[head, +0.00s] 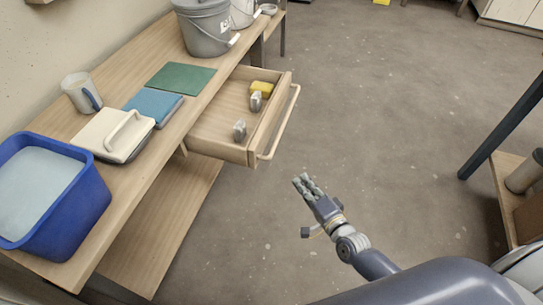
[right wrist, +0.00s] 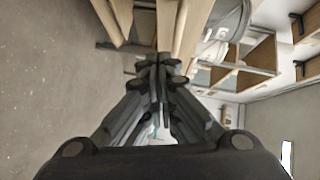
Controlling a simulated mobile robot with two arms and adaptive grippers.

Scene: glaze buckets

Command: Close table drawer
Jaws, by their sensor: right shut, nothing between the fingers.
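The table drawer (head: 222,124) is pulled open from the wooden table (head: 200,91) in the head view. A pale bar handle (head: 283,124) runs along its front. Inside lie a yellow item (head: 261,88) and small grey items (head: 239,129). My right gripper (head: 306,184) is shut and empty, out over the floor in front of the drawer's near corner, apart from the handle. In the right wrist view its closed fingers (right wrist: 158,68) point toward wooden furniture parts. My left gripper is not in view.
On the tabletop are a blue tub (head: 85,205), a white lidded container (head: 112,136), a blue pad (head: 152,106), a green mat (head: 180,78), a mug (head: 80,92) and a grey bucket (head: 206,30). A lower shelf (head: 165,220) lies beneath. The floor is clear before the drawer.

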